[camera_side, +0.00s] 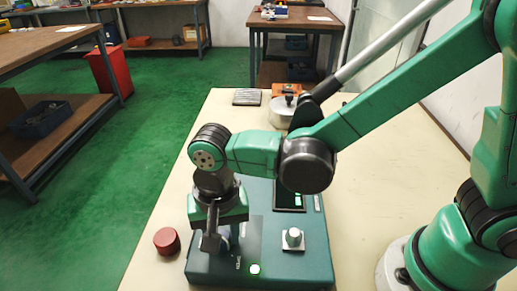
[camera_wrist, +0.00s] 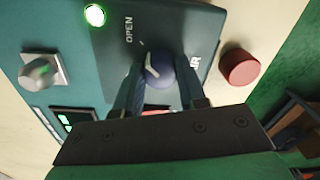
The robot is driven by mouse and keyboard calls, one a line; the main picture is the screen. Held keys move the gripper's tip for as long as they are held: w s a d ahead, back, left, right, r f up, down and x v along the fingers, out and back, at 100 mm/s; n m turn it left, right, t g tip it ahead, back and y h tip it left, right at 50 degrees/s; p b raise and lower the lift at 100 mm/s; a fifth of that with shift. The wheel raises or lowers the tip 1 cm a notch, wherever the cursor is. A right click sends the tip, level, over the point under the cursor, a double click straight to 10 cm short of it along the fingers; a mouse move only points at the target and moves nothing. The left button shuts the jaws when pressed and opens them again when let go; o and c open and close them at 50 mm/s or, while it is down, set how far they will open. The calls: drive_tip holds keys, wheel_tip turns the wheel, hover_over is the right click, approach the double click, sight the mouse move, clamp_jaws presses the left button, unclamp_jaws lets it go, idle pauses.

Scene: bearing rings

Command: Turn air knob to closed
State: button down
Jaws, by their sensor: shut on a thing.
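The air knob (camera_wrist: 160,66) is a dark blue, rounded knob on a dark panel of the teal control box (camera_side: 207,268). In the wrist view it sits between the two fingers of my gripper (camera_wrist: 158,76), which is shut on it. The word OPEN shows on the panel above left of the knob, and part of another label, ending in R, shows at its right. In the side view my gripper (camera_side: 214,239) points down onto the box's left part and mostly hides the knob. Which way the knob points is unclear.
The box also carries a lit green button (camera_side: 255,270), a silver knob (camera_side: 293,239) and a dark display (camera_side: 289,199). A red cylinder (camera_side: 167,241) stands on the table just left of the box. A metal pot-like part (camera_side: 284,112) and a grey ribbed block (camera_side: 247,97) lie farther back.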

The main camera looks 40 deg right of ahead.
drive_tip(key=n, duration=0.8)
drive_tip(key=shift+n, duration=0.3)
drive_tip(key=n, duration=0.4)
drive_tip(key=shift+w+n, duration=0.1)
drive_tip(key=shift+n, duration=0.2)
drive_tip(key=shift+n+g, duration=0.3)
drive_tip(key=shift+n, duration=1.5)
drive_tip(key=shift+a, duration=0.1)
drive_tip(key=c, duration=0.5)
unclamp_jaws()
drive_tip(key=shift+r, duration=2.8)
